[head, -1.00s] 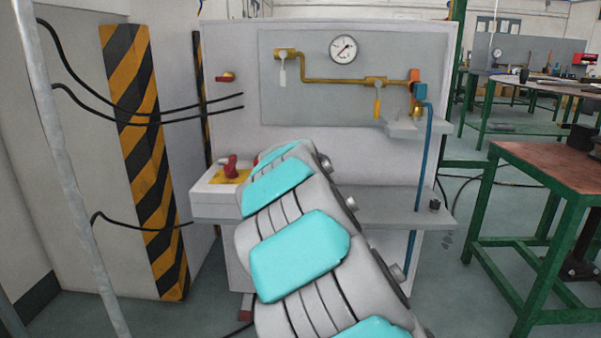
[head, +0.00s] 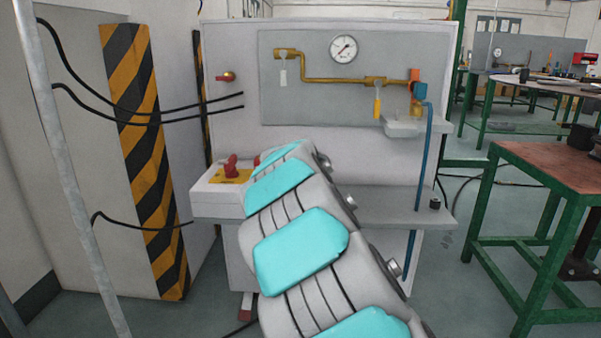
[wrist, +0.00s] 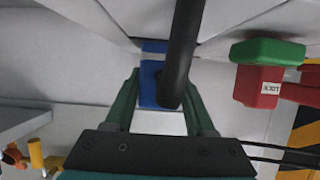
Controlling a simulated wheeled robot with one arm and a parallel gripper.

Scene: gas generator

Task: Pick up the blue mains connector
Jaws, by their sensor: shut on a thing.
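The blue mains connector (wrist: 149,88) shows in the middle of the wrist view, with a thick black cable (wrist: 181,45) crossing in front of part of it. My gripper (wrist: 162,88) has its two green fingers on either side of the connector and is shut on it. In the head view my own arm hides both the gripper and the connector.
The grey panel (head: 330,100) carries a gauge (head: 343,49) and brass pipe. A green-legged table (head: 545,160) stands at right.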

